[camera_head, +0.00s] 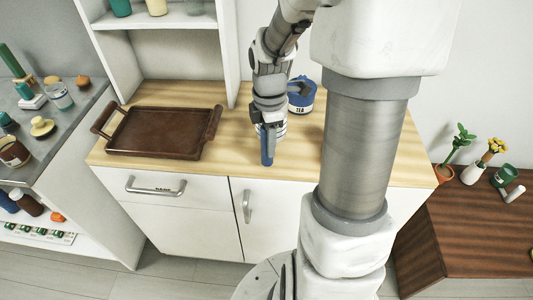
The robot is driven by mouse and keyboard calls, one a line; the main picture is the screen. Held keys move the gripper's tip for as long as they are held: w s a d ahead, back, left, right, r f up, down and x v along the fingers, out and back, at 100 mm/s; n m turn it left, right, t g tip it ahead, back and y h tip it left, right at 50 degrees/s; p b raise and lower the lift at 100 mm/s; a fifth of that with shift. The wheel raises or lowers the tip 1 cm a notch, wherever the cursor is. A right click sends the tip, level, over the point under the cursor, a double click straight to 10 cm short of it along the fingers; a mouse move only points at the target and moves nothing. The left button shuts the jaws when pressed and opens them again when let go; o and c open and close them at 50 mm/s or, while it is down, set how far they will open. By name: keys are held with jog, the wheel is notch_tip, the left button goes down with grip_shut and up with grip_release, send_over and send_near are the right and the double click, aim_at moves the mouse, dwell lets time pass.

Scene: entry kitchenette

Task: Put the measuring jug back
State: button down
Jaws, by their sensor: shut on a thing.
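My gripper (268,143) points down over the front part of the wooden counter, right of the brown tray. A blue finger shows at its front. It is shut on a pale, see-through thing with fine lines, which looks like the measuring jug (282,130). Most of it is hidden behind my gripper, so I cannot tell whether its base touches the counter.
The brown tray (118,133) lies on the wooden counter (228,160). A blue tea canister (303,101) stands close behind my gripper. An open shelf unit (187,21) rises at the back. A clear glass container (60,96) stands on the left grey counter.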

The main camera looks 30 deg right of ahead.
aim_at(266, 154)
jog(key=shift+w+a+f, duration=0.1)
jog(key=shift+a+f, duration=0.15)
jog(key=shift+f, duration=1.7)
jog(key=shift+f, duration=0.15)
jog(key=c, duration=0.5)
grip_release()
jog(key=shift+f+b, duration=0.2)
jog(key=shift+b, duration=0.4)
